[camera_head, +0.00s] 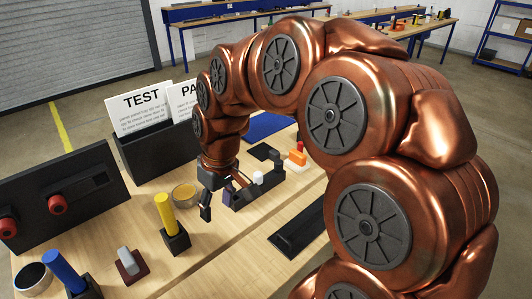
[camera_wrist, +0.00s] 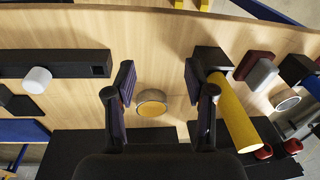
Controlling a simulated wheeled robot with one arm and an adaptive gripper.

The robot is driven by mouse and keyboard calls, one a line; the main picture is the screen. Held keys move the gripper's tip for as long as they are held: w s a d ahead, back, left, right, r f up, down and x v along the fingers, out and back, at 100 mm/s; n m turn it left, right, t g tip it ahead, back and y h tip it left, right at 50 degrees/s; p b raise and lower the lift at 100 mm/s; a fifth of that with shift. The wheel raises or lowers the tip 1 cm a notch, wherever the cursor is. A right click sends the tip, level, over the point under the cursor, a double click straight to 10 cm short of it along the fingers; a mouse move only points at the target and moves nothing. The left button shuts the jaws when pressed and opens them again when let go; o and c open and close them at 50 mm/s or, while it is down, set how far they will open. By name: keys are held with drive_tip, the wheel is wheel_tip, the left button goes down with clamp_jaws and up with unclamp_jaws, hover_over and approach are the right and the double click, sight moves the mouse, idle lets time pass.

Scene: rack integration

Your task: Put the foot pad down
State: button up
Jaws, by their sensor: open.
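No object is labelled as the foot pad; I cannot tell for certain which one it is. A round, tan-topped disc with a pale rim (camera_head: 185,194) lies on the wooden table, left of my gripper (camera_head: 217,200) in the head view. In the wrist view the disc (camera_wrist: 151,106) shows between the two fingers of my gripper (camera_wrist: 158,82), touching neither. My gripper is open and empty, pointing down over the table. A second round piece with a dark top and pale rim (camera_head: 33,277) lies at the near left.
A yellow cylinder (camera_head: 165,213) stands in a black block beside my gripper. A blue cylinder (camera_head: 65,270) and a grey-topped red block (camera_head: 129,264) are nearer. A black sign holder (camera_head: 158,150) and a dark panel with red knobs (camera_head: 70,190) stand behind. A black bar (camera_head: 300,228) lies right.

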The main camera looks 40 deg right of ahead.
drive_tip(key=w+d+t, duration=0.2)
drive_tip(key=w+d, duration=0.6)
drive_tip(key=d, duration=0.4)
drive_tip(key=m+t+h, duration=0.1)
drive_tip(key=m, duration=0.1)
approach(274, 151)
wheel_tip(274, 151, down, 3)
drive_tip(key=a, duration=0.1)
drive_tip(key=shift+w+d+p+x, duration=0.15)
drive_tip(key=shift+p+x, duration=0.4)
drive_tip(key=shift+x, duration=0.65)
drive_tip(key=shift+w+d+p+x, duration=0.15)
drive_tip(key=shift+p+x, duration=0.4)
drive_tip(key=shift+x, duration=0.65)
drive_tip(key=shift+w+d+p+x, duration=0.1)
drive_tip(key=shift+p+x, duration=0.45)
drive_tip(key=shift+x, duration=0.65)
drive_tip(key=shift+r, duration=0.15)
drive_tip(key=shift+c, duration=0.2)
drive_tip(key=shift+t, duration=0.3)
clamp_jaws()
